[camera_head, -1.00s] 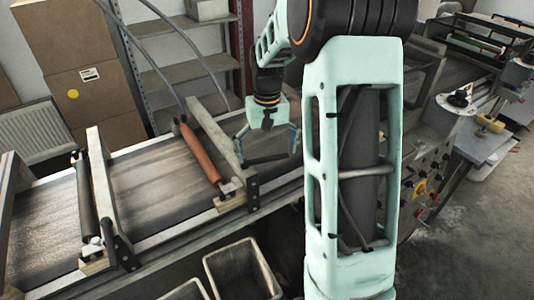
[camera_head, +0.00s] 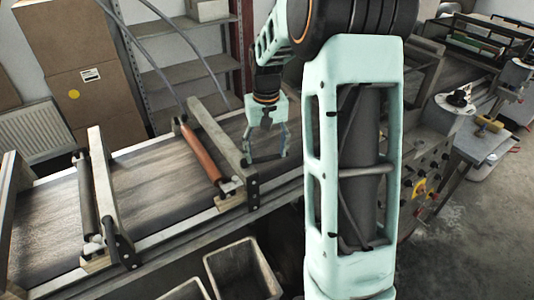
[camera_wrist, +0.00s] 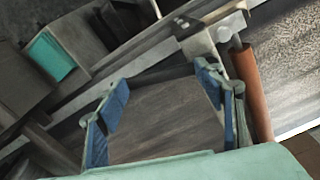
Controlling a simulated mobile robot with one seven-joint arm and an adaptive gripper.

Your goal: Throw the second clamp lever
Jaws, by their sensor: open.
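The nearer-left black clamp lever (camera_head: 124,250) is at the front end of the left crossbar, by the dark roller (camera_head: 86,203). Another black clamp piece (camera_head: 252,188) is at the front end of the right crossbar, by the orange-brown roller (camera_head: 201,154). My gripper (camera_head: 267,155) is open, over the belt just right of that crossbar. In the wrist view, its blue-padded fingers (camera_wrist: 162,95) stand wide apart with belt showing between them. The orange-brown roller (camera_wrist: 249,90) and a dark bracket (camera_wrist: 190,24) show beyond the right finger. I cannot tell whether a finger touches anything.
The belt (camera_head: 150,180) runs under both crossbars (camera_head: 212,135). Grey bins (camera_head: 242,270) stand below its front edge. Cardboard boxes (camera_head: 80,60) and a shelf rack (camera_head: 175,72) are behind. A machine with control knobs (camera_head: 422,185) is at the right.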

